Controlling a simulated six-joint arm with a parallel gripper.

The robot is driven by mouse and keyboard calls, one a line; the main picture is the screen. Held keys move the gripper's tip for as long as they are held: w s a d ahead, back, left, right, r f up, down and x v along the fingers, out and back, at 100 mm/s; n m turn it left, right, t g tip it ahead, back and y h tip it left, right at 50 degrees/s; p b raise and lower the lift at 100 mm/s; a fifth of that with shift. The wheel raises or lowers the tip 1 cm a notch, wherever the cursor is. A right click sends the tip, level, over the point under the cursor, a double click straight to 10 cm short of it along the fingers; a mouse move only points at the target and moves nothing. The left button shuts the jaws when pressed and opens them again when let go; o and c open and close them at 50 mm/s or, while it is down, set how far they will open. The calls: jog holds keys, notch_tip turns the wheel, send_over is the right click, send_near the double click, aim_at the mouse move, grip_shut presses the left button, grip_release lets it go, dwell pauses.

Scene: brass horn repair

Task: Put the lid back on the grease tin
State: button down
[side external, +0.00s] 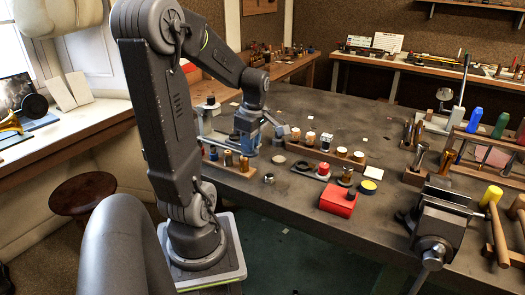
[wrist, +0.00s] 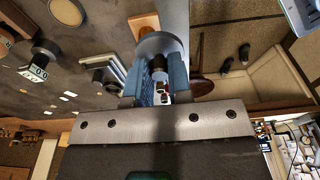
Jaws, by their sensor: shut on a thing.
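My gripper (wrist: 156,80) has blue fingers, shut on a round grey metal disc (wrist: 158,42) with a dark knob between the fingertips. It looks like the lid, though its far side is hidden. In the side external view my gripper (side external: 248,146) is low over the left part of the bench, and the held disc is hard to make out there. A small round metal tin (side external: 269,179) stands on the bench in front of it, apart from my gripper. I cannot tell for sure that it is the grease tin. A round, beige-topped container (wrist: 67,12) shows at the upper left of the wrist view.
A wooden rack with white-topped pots (side external: 342,152) stands right of my gripper. A red box (side external: 339,201) and a yellow-topped round tin (side external: 368,187) lie nearer the front. A vise (side external: 437,222) is at the front right. Bare bench shows around the small tin.

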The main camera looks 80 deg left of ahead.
jog(key=w+a+r, duration=0.1)
jog(key=w, duration=0.6)
send_over(368, 185)
notch_tip(368, 185, down, 3)
jog(key=shift+w+d+f, duration=0.1)
jog(key=shift+w+d, duration=0.05)
jog(key=shift+f, duration=3.05)
jog(key=shift+f, duration=0.15)
jog(key=shift+c, duration=2.4)
grip_release()
